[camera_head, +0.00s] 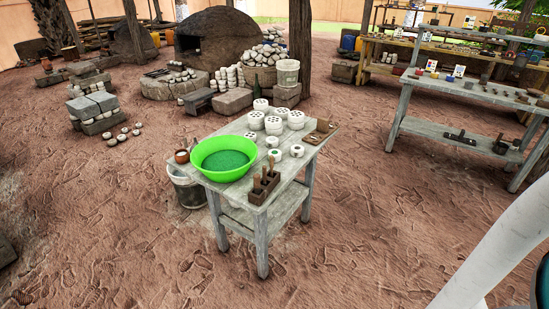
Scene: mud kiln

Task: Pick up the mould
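A grey wooden table (232,205) stands in the middle of the view. On its near right edge is a dark brown wooden block piece (263,190) with several upright handles; it looks like a mould, but I cannot be sure. A flat brown wooden piece (322,130) with small parts on it lies at the table's right corner. A dark mould-like piece (500,145) also sits on the lower shelf of the workbench at right. My gripper is out of view; only part of my white arm shows at the lower right.
A bright green bowl (222,171) with dark green contents and several white holed discs (273,124) share the table. A bucket (188,187) stands at its left. A shelved workbench (455,137) is at right. Open dirt lies in front and between.

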